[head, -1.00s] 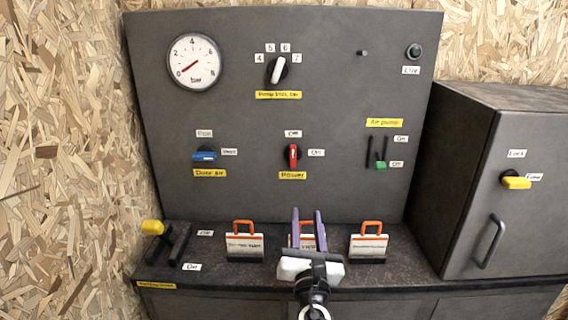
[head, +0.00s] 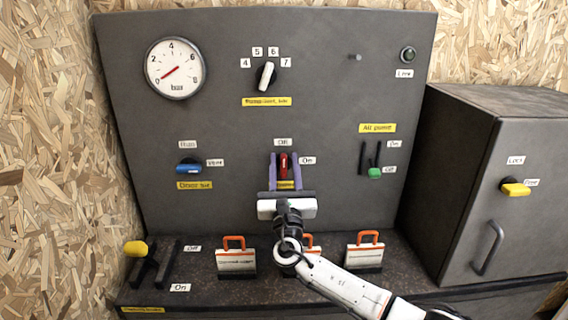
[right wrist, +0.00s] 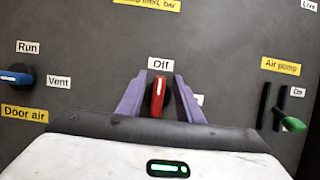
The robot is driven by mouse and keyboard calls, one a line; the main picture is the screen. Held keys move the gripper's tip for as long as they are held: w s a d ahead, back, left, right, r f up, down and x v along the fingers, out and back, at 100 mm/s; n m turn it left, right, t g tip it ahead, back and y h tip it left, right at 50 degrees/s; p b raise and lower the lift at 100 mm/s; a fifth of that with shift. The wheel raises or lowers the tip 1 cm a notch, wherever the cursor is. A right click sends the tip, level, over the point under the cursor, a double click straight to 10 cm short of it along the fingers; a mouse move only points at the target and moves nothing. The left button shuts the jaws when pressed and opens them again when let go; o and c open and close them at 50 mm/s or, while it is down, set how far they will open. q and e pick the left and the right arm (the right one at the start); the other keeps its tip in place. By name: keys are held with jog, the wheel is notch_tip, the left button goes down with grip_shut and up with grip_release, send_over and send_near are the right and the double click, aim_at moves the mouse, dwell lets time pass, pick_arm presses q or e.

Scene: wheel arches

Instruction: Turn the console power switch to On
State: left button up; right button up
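The red power switch (head: 283,166) is on the grey console panel, its handle upright under the Off label (head: 282,142). The On label (head: 307,160) is to its right. My right gripper (head: 285,172) is open, its two purple fingers on either side of the red handle. In the right wrist view the red handle (right wrist: 157,97) shows between the fingers, with a gap on each side. There the Off label (right wrist: 160,64) is above it, and the On label is mostly hidden by the right finger. My left gripper is not in view.
A blue door air switch (head: 188,167) is to the left and a green air pump lever (head: 374,172) to the right. Orange-handled tags (head: 236,258) stand on the ledge below. A yellow-handled lever (head: 135,249) is at the lower left. A cabinet (head: 520,150) stands at the right.

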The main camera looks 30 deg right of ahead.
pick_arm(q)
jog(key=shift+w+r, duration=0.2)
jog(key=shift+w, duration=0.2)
pick_arm(e)
jog(key=shift+c, duration=0.2)
grip_shut()
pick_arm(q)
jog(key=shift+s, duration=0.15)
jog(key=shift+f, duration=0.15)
